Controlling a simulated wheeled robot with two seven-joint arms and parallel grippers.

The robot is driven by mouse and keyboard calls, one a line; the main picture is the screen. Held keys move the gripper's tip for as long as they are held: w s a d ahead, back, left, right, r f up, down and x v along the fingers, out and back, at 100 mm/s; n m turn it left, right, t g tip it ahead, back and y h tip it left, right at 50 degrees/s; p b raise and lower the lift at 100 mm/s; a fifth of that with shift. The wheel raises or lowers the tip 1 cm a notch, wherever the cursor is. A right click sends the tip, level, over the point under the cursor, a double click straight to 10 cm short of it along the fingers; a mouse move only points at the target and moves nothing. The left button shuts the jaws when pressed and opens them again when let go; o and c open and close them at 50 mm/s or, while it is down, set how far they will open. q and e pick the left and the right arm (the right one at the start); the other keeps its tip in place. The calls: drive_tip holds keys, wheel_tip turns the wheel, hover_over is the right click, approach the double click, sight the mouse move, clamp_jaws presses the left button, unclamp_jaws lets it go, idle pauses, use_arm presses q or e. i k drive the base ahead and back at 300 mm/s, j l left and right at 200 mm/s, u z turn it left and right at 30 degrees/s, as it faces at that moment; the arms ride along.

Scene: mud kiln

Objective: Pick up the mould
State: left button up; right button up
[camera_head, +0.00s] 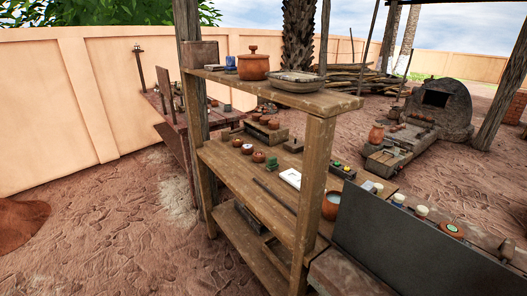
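I cannot tell for sure which thing is the mould. A grey-brown shallow dish-like piece (297,83), perhaps a mould, lies on the top board of the wooden shelf (331,103), near its right end. A brown block (200,54) stands at the left end of that board. A lidded clay pot (253,66) stands between them, with a small blue item (231,62) to its left. Neither of my grippers shows in this view.
The lower shelf board holds small clay pots (259,157), a white tile (291,178) and a dark rod (272,195). A dark panel (405,245) with small jars stands at right. A kiln (440,108) is behind. The sandy ground (110,240) at left is clear.

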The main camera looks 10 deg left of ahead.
sight(249, 152)
drive_tip(key=i+j+z, duration=0.2)
drive_tip(key=j+z, duration=0.2)
drive_tip(key=i+j+z, duration=0.1)
drive_tip(key=j+z, duration=0.3)
drive_tip(key=i+j+z, duration=0.1)
drive_tip(key=j+z, duration=0.3)
